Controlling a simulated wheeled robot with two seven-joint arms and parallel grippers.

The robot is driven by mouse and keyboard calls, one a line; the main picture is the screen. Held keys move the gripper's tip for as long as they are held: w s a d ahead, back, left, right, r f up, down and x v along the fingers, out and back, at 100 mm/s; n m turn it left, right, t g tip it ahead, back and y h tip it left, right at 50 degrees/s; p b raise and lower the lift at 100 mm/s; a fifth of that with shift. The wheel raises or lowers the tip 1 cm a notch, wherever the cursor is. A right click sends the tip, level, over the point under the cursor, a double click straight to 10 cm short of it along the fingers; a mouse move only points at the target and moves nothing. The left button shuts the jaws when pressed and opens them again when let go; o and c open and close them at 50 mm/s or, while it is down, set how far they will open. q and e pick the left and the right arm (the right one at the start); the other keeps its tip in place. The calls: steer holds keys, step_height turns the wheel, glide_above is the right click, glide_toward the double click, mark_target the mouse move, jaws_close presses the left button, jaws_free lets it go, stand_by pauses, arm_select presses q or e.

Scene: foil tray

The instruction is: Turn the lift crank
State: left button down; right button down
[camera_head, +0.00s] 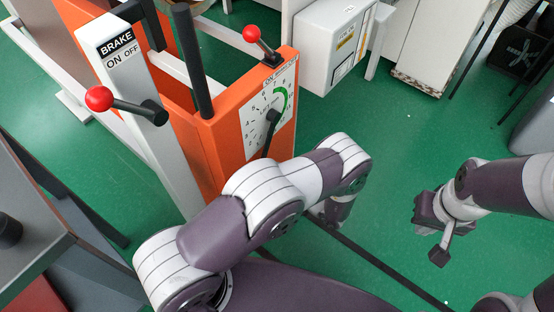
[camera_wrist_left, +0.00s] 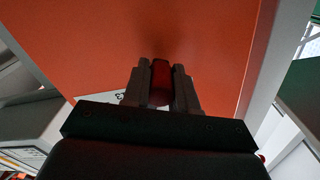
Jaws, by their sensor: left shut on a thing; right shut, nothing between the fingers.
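In the left wrist view, my left gripper (camera_wrist_left: 160,92) is shut on a dark red handle (camera_wrist_left: 161,80), held between its two fingers in front of an orange panel. The handle looks like the crank's grip, but its crank arm cannot be made out. In the head view, my left arm crosses in front of the orange machine (camera_head: 218,140) and hides its lower part, with the left gripper and the crank. My right gripper (camera_head: 439,250) is shut and empty, above the green floor at the right, well apart from the machine.
The orange machine bears a dial (camera_head: 269,112) with a black pointer and a red-knobbed lever (camera_head: 252,34). A grey post with a BRAKE label (camera_head: 116,43) carries another red-knobbed lever (camera_head: 99,98). A white box (camera_head: 334,46) stands behind. The green floor between machine and right gripper is largely clear.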

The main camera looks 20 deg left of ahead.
arm_select(q)
steer(key=shift+s+a+r+m+p, duration=0.25)
steer(key=shift+s+r+m+p, duration=0.25)
steer(key=shift+s+m+p, duration=0.2)
steer(key=shift+s+a+r+m+p, duration=0.3)
steer(key=shift+s+r+m+p, duration=0.25)
steer(key=shift+s+m+p, duration=0.15)
steer(key=shift+s+a+r+m+p, duration=0.25)
steer(key=shift+s+r+m+p, duration=0.25)
steer(key=shift+s+m+p, duration=0.2)
steer(key=shift+s, duration=0.1)
steer(key=c, duration=0.9)
jaws_free()
steer(key=v, duration=1.2)
steer(key=shift+s+d+r, duration=0.1)
steer(key=shift+s+d, duration=0.05)
steer(key=shift+d, duration=0.2)
